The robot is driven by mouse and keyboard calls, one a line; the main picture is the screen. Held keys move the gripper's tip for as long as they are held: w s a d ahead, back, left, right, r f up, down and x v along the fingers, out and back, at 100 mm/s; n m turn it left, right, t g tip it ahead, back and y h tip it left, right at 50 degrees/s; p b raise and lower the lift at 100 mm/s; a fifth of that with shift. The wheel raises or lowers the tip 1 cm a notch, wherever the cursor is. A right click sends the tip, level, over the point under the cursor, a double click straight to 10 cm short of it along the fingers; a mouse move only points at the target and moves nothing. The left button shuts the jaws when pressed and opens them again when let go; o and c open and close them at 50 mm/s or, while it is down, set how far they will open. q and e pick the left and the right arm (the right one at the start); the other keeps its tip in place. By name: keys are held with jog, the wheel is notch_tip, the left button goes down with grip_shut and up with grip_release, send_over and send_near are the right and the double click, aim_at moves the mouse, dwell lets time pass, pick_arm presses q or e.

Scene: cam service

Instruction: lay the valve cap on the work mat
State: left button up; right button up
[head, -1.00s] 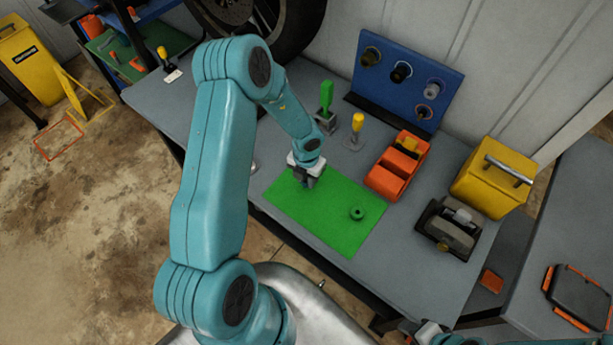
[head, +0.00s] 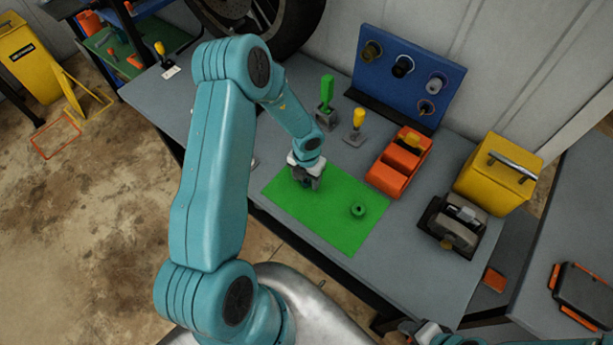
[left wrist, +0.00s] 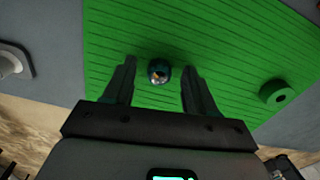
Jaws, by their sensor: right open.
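The green work mat (head: 340,235) lies flat on the grey bench. My left gripper (head: 308,184) is over its far left part, pointing down. In the left wrist view my left gripper (left wrist: 159,85) is open, its two dark fingers apart. A small round piece with a dark teal rim and a shiny centre, apparently the valve cap (left wrist: 159,72), shows on the mat between the fingertips, with gaps on both sides. The head view hides it behind the gripper. A green ring (head: 358,209) lies on the mat to the right. My right gripper (head: 428,331) shows only partly at the bottom edge.
Behind the mat stand a green-handled part (head: 326,100) and a yellow-handled part (head: 356,125). An orange bin (head: 400,165), a dark device (head: 452,228) and a yellow box (head: 495,175) are to the right. A blue holder board (head: 408,75) stands at the back.

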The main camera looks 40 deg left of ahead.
pick_arm(q)
notch_tip(320, 180, up, 16)
jog(key=p, duration=0.2)
jog(key=shift+r, duration=0.15)
jog(key=shift+s, duration=0.1)
dwell(0.6)
